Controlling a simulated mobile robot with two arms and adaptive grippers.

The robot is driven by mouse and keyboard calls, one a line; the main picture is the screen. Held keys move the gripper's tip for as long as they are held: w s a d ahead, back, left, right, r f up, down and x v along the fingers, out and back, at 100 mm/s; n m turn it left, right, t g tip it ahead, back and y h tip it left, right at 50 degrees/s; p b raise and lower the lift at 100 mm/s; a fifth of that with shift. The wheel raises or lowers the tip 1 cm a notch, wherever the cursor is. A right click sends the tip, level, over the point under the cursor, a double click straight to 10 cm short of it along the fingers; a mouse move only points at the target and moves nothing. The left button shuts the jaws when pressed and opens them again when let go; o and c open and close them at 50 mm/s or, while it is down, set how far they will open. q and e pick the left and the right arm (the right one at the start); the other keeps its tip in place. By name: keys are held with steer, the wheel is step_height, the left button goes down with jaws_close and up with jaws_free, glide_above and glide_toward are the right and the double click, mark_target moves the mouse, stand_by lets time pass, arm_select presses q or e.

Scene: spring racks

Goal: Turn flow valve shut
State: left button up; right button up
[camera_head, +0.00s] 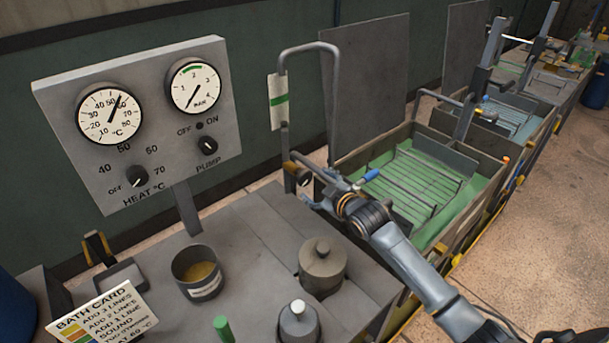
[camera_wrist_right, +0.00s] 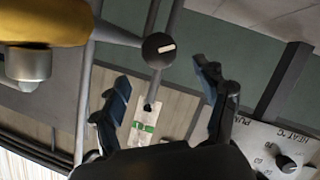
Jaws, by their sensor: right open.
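The flow valve appears to be the round black knob (camera_wrist_right: 158,47) with a short white mark, set on a grey pipe in the wrist view. The mark is near level in that picture, tilted slightly. In the head view the dark knob (camera_head: 304,179) sits low on the bent pipe beside the tank. My right gripper (camera_head: 316,190) is right by it, coming from the lower right. In the wrist view the right gripper (camera_wrist_right: 161,75) is open, its fingers spread to either side with the knob ahead, apart from it. My left gripper is not in view.
A card with a green band (camera_head: 278,101) hangs on the pipe. The gauge panel (camera_head: 160,110) stands left. A green-filled tank (camera_head: 480,205) with a wire rack lies right of the pipe. A lidded pot (camera_head: 322,268) and a cup (camera_head: 197,272) stand on the bench.

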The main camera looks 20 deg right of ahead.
mark_target(306, 178)
steer(key=x, duration=0.5)
steer(key=shift+w, duration=0.35)
steer(key=shift+w+a+f, duration=0.1)
steer(key=shift+w+f, duration=0.1)
steer(key=shift+w, duration=0.15)
steer(key=shift+x, duration=0.8)
steer(key=shift+s, duration=0.1)
steer(key=c, duration=1.1)
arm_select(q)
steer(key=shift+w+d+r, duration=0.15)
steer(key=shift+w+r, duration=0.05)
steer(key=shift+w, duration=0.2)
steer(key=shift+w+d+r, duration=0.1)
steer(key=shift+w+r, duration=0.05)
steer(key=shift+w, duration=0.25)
